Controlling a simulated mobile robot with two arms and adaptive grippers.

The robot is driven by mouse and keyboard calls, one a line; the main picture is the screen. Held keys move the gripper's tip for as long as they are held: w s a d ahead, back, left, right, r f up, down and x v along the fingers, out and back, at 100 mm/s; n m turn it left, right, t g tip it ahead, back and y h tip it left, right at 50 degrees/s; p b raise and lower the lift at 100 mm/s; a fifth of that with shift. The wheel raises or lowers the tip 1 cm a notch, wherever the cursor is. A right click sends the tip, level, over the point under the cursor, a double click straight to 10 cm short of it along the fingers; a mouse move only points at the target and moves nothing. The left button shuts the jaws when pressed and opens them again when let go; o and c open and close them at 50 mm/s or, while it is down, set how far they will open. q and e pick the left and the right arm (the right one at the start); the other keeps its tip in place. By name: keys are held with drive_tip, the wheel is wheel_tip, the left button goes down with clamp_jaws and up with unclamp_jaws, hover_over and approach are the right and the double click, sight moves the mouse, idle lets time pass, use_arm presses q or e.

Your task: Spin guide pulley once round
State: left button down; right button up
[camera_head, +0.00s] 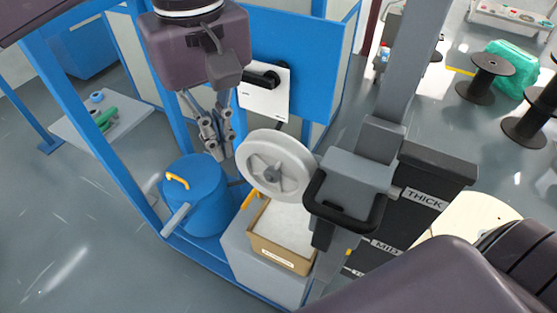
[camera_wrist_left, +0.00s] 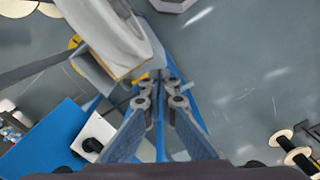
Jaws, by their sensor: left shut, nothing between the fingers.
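The guide pulley (camera_head: 287,163) is a pale grey-white spoked wheel with a dark hub, standing roughly upright in the middle of the head view. Its rim (camera_wrist_left: 112,32) also shows at the upper left of the left wrist view. My left gripper (camera_head: 221,152) hangs just left of the pulley's rim, its fingers pointing down. In the left wrist view its fingers (camera_wrist_left: 159,82) are together and empty, with the pulley to their left; no contact is seen. My right gripper is out of view.
A blue drum (camera_head: 194,212) with a yellow handle stands below left of my left gripper. A box (camera_head: 278,254) with white contents sits under the pulley. A grey block (camera_head: 357,171) with a black handle is right of it. Black spools (camera_head: 490,78) stand at the right.

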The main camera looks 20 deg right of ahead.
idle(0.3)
use_arm(q)
wheel_tip(320, 180, up, 8)
drive_tip(key=p, duration=0.6)
drive_tip(key=shift+s+d, duration=0.9)
drive_tip(key=shift+s, duration=0.15)
drive_tip(key=shift+s+d, duration=0.85)
drive_tip(key=shift+s, duration=0.2)
drive_tip(key=shift+a, duration=0.1)
drive_tip(key=shift+f, duration=0.2)
